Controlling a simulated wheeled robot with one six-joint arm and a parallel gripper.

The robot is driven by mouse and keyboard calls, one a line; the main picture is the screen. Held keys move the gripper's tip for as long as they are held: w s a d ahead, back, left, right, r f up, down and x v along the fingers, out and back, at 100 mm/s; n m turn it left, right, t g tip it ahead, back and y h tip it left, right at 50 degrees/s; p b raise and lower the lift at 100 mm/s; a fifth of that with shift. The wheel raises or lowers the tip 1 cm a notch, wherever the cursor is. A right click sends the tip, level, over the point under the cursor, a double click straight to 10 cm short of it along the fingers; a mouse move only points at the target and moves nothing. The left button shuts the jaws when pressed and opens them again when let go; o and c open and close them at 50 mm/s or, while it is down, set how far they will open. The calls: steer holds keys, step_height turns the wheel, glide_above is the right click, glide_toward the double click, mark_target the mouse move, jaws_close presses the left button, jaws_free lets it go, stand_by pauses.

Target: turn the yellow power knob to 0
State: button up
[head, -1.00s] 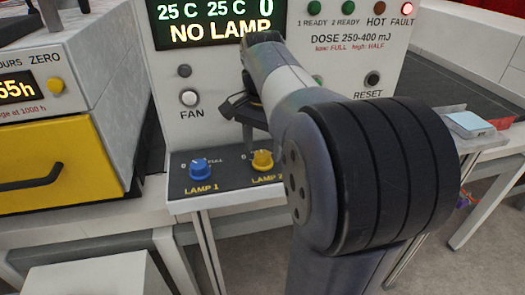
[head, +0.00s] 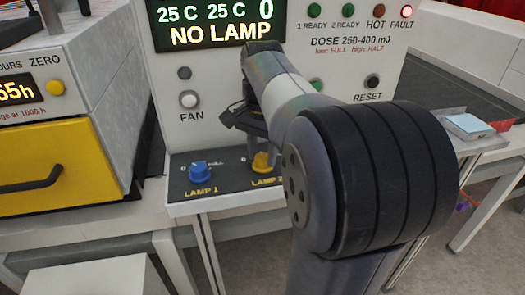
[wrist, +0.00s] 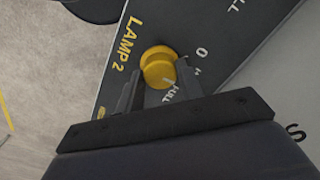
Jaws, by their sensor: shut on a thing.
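The yellow knob labelled LAMP 2 (head: 261,163) sits on the dark sloping panel (head: 222,182), partly covered by my gripper in the head view. In the wrist view the yellow knob (wrist: 158,55) stands between the two fingers of my gripper (wrist: 160,78), one finger on each side. My gripper is shut on it. The marks 0 and FULL are printed beside the knob. Its pointer is not clear enough to read.
A blue LAMP 1 knob (head: 199,172) stands to the left on the same panel. The upright panel above carries a FAN button (head: 189,100), a RESET button (head: 372,81), and a display (head: 215,27) reading NO LAMP. The FAULT light (head: 406,11) is red.

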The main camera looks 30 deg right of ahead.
mark_target(262, 157)
steer(key=shift+r+n+p, duration=0.1)
steer(key=shift+n+p, duration=0.2)
steer(key=shift+p, duration=0.05)
steer(key=n+p, duration=0.2)
steer(key=shift+r+n, duration=0.1)
steer(key=shift+n, duration=0.3)
steer(key=n+p, duration=0.3)
steer(key=n, duration=0.2)
steer(key=shift+n, duration=0.4)
steer(key=o, duration=1)
step_height(262, 157, up, 10)
steer(key=shift+r+p, duration=0.25)
steer(key=shift+p, duration=0.2)
